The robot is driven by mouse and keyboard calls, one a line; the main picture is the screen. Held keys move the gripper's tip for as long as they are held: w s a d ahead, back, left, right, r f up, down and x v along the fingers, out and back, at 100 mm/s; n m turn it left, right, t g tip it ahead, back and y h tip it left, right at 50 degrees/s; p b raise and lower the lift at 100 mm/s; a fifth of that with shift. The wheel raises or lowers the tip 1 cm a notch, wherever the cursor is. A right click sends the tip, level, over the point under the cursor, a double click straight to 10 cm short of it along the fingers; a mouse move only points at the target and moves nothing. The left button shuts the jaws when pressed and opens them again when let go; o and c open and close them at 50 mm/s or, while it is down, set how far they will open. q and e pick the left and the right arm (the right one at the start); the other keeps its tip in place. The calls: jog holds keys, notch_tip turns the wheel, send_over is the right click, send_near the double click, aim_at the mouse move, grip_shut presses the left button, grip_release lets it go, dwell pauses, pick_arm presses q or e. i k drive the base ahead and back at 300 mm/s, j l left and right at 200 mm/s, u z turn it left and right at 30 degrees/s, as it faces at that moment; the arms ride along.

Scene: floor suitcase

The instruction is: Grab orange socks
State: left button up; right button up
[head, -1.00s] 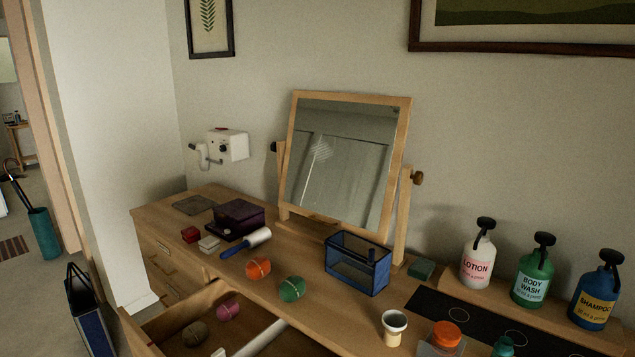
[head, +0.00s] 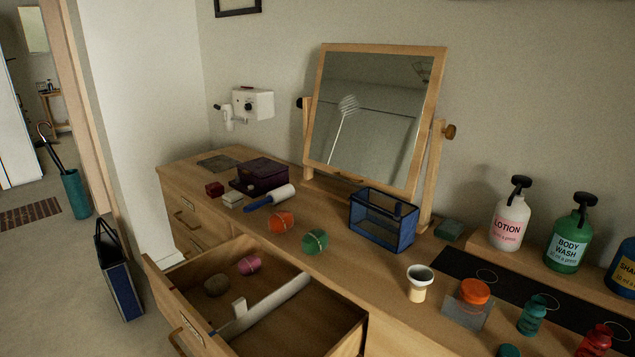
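The orange socks (head: 281,222), a rolled ball with a pale band, lie on the wooden dresser top just behind the open drawer. A green sock ball (head: 315,242) lies to their right. In the open drawer (head: 335,328), a pink sock ball (head: 250,264) and a brown one (head: 216,285) sit in the rear left part, behind a pale divider. Neither of my grippers shows in the head view.
A blue-framed box (head: 383,219), a tilting mirror (head: 371,118), a lint roller (head: 270,197) and a dark purple box (head: 262,174) stand around the socks. A cup (head: 419,283) and pump bottles (head: 510,218) are to the right. Open floor lies at left.

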aim_at(282, 221)
jog(key=i+j+z, duration=0.1)
jog(key=j, duration=0.65)
jog(key=i+j+z, duration=0.1)
jog(key=j, duration=0.7)
jog(key=i+j+z, duration=0.1)
jog(key=j, duration=0.7)
